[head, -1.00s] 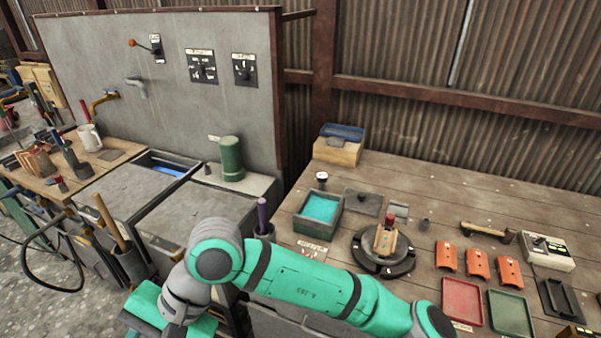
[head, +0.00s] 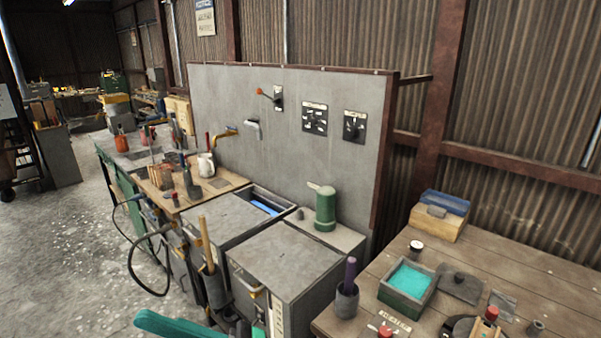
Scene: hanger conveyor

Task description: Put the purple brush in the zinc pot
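The purple brush (head: 350,272) stands handle up in a small dark grey pot (head: 346,301) at the left corner of the right-hand wooden bench. Its lower end is hidden inside that pot. I cannot tell for certain which pot is the zinc one. A pale grey pot (head: 206,165) with a red-handled tool stands on the left wooden bench, with a darker pot (head: 193,187) in front of it. Only a teal piece of my arm shows at the bottom edge. My gripper is out of view.
Grey cabinets (head: 285,262) stand between the benches, with a green pump-like cylinder (head: 325,210) behind. A teal-filled tray (head: 408,280) and a wooden box (head: 439,221) sit on the right bench. A holder with a wooden handle (head: 205,245) hangs at the cabinet front. Open floor lies left.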

